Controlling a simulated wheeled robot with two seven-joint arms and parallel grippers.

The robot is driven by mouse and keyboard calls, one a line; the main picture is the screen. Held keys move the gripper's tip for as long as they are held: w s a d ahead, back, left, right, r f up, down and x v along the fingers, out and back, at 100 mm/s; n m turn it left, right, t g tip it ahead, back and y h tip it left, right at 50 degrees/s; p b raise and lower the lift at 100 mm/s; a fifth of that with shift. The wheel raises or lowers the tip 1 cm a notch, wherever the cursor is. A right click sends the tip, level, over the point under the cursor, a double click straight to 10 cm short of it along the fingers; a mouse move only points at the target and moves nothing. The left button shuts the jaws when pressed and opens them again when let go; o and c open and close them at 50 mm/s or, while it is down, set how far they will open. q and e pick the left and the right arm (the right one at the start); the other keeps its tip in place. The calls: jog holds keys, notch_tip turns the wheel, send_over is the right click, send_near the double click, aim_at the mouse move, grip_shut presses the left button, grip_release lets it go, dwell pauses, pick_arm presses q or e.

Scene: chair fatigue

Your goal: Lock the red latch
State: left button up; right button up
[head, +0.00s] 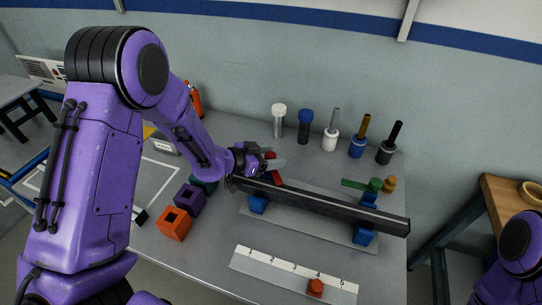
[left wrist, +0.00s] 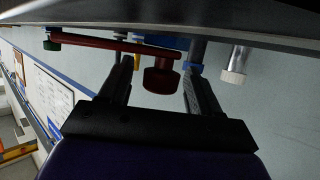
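The red latch (head: 277,179) is at the left end of the dark beam (head: 325,205), partly hidden behind my left gripper (head: 270,162). In the left wrist view the latch shows as a long red bar (left wrist: 105,42) ending in a round red knob (left wrist: 160,80). My left gripper (left wrist: 160,72) has its two fingers apart, one on each side of the knob, with visible gaps. The fingers do not appear to press on it. My right arm shows only at the bottom right of the head view, and its gripper is out of frame.
A green latch (head: 362,185) sits toward the beam's right end. Several tools and bottles, including a white-capped one (head: 279,120), stand behind the beam. Orange (head: 174,224) and purple (head: 190,200) blocks lie left. A numbered strip (head: 270,268) with an orange-red slider (head: 315,288) lies in front.

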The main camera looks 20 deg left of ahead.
pick_arm(q)
jog(key=b+v, duration=0.1)
jog(key=v, duration=0.9)
jog(key=shift+s+a+r, duration=0.1)
jog(key=shift+s, duration=0.05)
